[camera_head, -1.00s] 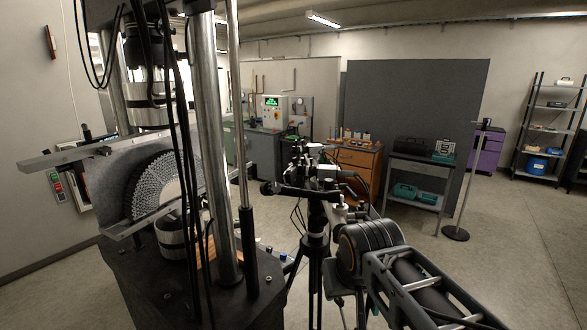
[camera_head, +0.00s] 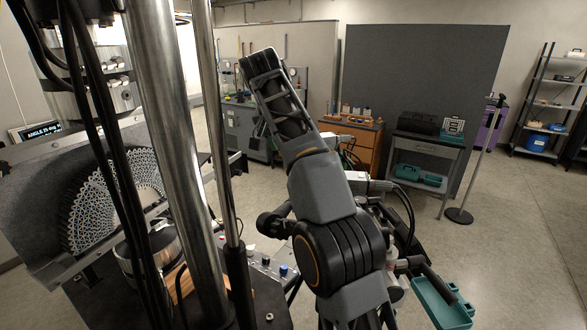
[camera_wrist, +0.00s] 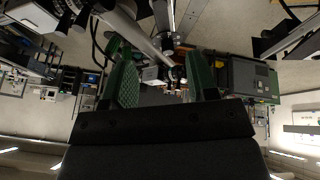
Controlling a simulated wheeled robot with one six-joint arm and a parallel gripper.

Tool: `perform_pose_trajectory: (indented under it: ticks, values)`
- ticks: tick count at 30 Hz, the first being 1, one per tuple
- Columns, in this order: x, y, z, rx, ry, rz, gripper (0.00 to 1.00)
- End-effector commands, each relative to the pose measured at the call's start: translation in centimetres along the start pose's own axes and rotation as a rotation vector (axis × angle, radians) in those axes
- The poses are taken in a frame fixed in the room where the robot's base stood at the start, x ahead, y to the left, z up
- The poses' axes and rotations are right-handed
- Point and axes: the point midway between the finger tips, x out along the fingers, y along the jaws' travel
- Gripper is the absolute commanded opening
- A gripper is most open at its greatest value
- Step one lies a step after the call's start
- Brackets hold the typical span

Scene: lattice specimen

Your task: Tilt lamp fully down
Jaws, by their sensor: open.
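I cannot pick out the lamp for sure in either view. In the head view, a lattice specimen (camera_head: 95,205) with a curved, fan-like edge stands in the press at the left. A small display (camera_head: 35,130) behind it reads an angle, seemingly 25 deg. My gripper (camera_wrist: 160,62) shows in the wrist view as two green fingers spread apart, with nothing visible between them. Beyond the fingers are metal bars and dark equipment, too small to name. In the head view my arm fills the middle, and I cannot make out my gripper there.
Steel columns (camera_head: 172,150) and black cables stand close at the left. A control panel (camera_head: 268,266) with knobs sits beside my arm. A teal tray (camera_head: 442,305) is at lower right. A grey trolley (camera_head: 425,155) and stanchion (camera_head: 459,215) stand behind. Floor at right is clear.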

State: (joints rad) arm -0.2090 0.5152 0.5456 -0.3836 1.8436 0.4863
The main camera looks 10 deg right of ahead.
Motion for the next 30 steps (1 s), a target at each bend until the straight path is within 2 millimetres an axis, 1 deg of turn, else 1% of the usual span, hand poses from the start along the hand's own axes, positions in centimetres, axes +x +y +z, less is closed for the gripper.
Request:
perform_pose_trajectory:
  ticks: [5,11,21,25,30]
  values:
    - [0.7,-0.3,-0.1,0.011,-0.002,0.007,0.53]
    - [2.6,-0.5,0.1,0.006,-0.002,0.005,0.53]
    - [9.2,-0.5,0.1,0.007,-0.003,0.005,0.53]
    - [11.2,-0.5,0.1,0.007,-0.002,0.004,0.53]
    - [12.8,-0.4,0.0,0.008,-0.001,0.004,0.53]
